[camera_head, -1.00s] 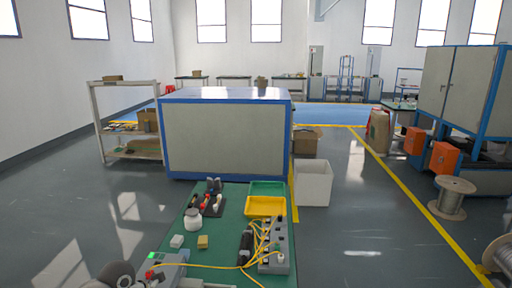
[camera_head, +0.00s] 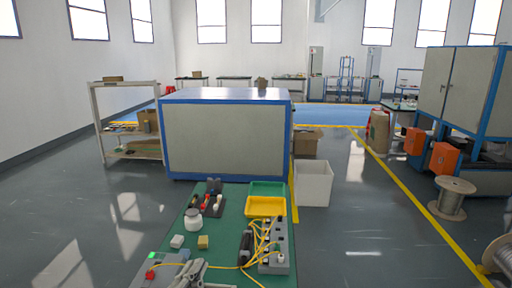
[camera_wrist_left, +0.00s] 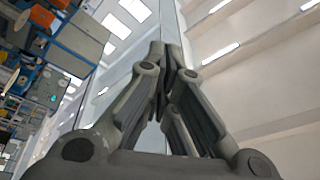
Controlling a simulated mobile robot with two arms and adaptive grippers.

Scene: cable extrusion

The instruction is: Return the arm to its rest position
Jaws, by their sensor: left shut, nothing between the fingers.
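My left gripper (camera_head: 193,270) shows at the bottom edge of the head view, over the near end of the green-topped table (camera_head: 228,222). It is beside the grey device (camera_head: 160,268) with a green light and a red button. In the left wrist view its two fingers (camera_wrist_left: 167,62) meet at the tips, with nothing between them. That view looks up past the fingers to walls and windows. My right gripper is in neither view.
A yellow cable (camera_head: 222,267) runs across the table to a grey connector block (camera_head: 274,250). Yellow (camera_head: 265,207) and green (camera_head: 268,188) trays, a white jar (camera_head: 193,221) and small blocks stand further back. A large cabinet (camera_head: 225,140) stands behind the table.

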